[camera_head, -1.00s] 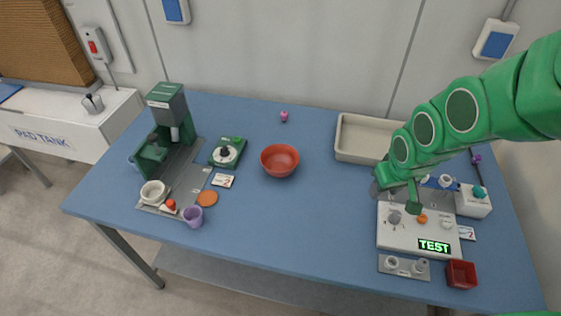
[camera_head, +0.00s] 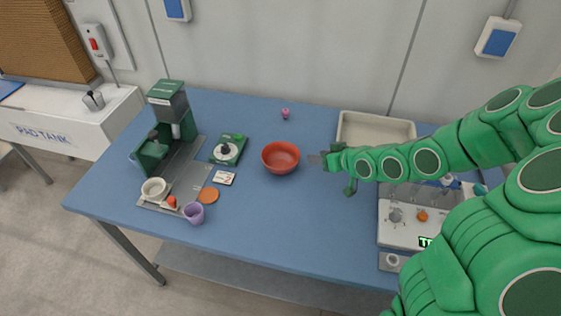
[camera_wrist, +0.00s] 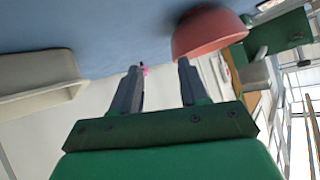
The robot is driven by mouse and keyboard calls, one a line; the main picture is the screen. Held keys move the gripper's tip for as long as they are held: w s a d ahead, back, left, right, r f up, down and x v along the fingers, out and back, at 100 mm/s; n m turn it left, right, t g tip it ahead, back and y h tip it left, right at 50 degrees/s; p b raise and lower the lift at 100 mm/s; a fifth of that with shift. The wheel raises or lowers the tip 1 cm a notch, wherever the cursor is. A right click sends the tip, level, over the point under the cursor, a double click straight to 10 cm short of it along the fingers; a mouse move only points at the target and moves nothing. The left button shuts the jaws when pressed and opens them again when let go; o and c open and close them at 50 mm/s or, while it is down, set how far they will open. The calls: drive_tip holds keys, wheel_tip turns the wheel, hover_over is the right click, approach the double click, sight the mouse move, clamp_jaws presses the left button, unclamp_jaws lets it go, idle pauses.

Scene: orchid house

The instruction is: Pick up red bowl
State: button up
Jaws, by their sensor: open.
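The red bowl (camera_head: 281,159) stands upright on the blue table (camera_head: 290,215), near its middle. My gripper (camera_head: 322,160) is just to the right of the bowl in the head view, its fingers pointing left toward it. In the wrist view the red bowl (camera_wrist: 208,36) shows at the upper right, by the tip of the right finger. My gripper (camera_wrist: 158,78) is open there, with a gap between its two fingers and nothing held. I cannot tell whether a finger touches the bowl.
A cream tray (camera_head: 376,117) stands behind my arm. A green scale-like device (camera_head: 228,149), a white card (camera_head: 224,178) and an orange disc (camera_head: 208,196) lie left of the bowl. A purple cup (camera_head: 194,212) is at the front left. The table in front of the bowl is clear.

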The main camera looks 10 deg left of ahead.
sight(290, 146)
drive_tip(key=shift+w+a+f+t+y, duration=0.1)
drive_tip(key=shift+w+a+t+y, duration=0.1)
drive_tip(key=shift+a+y, duration=0.5)
drive_tip(key=shift+w+a+f+t+y, duration=0.1)
drive_tip(key=shift+w+a+t+y, duration=0.1)
drive_tip(key=shift+a+y, duration=0.5)
drive_tip(key=shift+a, duration=0.3)
drive_tip(key=shift+x, duration=3.8)
drive_tip(key=shift+c, duration=0.2)
clamp_jaws()
